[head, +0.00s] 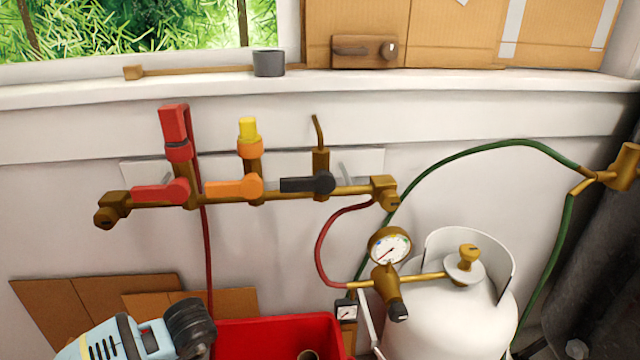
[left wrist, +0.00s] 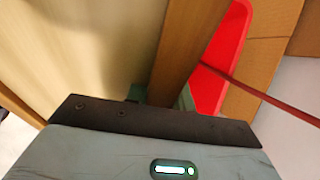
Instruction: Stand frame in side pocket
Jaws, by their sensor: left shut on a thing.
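My left gripper (left wrist: 161,96) is shut on a wooden bar of a frame (left wrist: 185,45) in the left wrist view. A pale flat panel (left wrist: 85,45) lies to the left of the bar; I cannot tell whether it belongs to the same frame. The frame's far end is out of view. In the head view, part of my left arm shows at the bottom left, with its fingertips hidden; the frame is not seen there. I cannot make out a side pocket in either view. My right gripper is in neither view.
A red bin (head: 272,332) stands below the brass pipe with coloured valves (head: 235,187). It also shows beyond the bar in the left wrist view (left wrist: 222,60). A white gas tank (head: 450,320) with gauge and hoses stands right. Cardboard (head: 95,295) leans on the wall.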

